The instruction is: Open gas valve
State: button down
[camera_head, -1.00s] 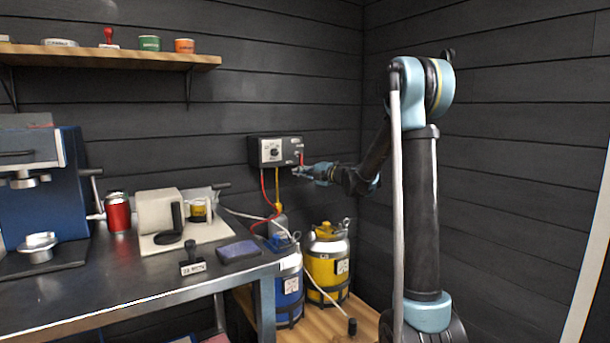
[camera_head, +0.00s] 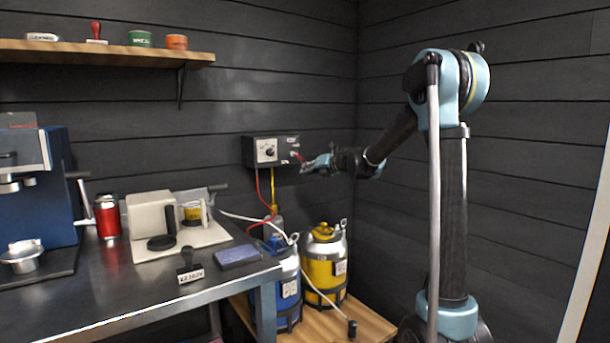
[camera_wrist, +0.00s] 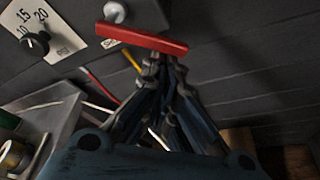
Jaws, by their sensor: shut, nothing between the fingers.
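The gas valve shows as a red lever handle (camera_head: 298,157) on the right side of the front of a dark wall box (camera_head: 254,158). In the wrist view the red handle (camera_wrist: 142,39) lies across the upper middle, just beyond my fingertips. My gripper (camera_head: 304,168) is at the lower right end of the handle. In the wrist view my gripper (camera_wrist: 164,62) has its fingers together with nothing between them. The tips overlap the handle's lower edge in the picture; I cannot tell whether they touch it.
A dial (camera_head: 267,150) sits left on the box, with red and yellow hoses below. A blue keg (camera_head: 288,290) and a yellow keg (camera_head: 325,265) stand under it on a wooden platform (camera_head: 370,317). A metal counter (camera_head: 110,285) with equipment fills the left.

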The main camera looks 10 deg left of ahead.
jog(key=r+n, duration=0.1)
jog(key=w+d+r+n+t+h, duration=0.1)
jog(key=n, duration=0.1)
jog(key=w+d+r+n+h, duration=0.1)
jog(key=shift+n, duration=0.4)
jog(key=shift+r, duration=0.15)
dwell(0.4)
dwell(0.3)
jog(key=s+d, duration=0.6)
jog(key=shift+s+d+f, duration=0.3)
jog(key=shift+s+f, duration=0.1)
dwell(0.4)
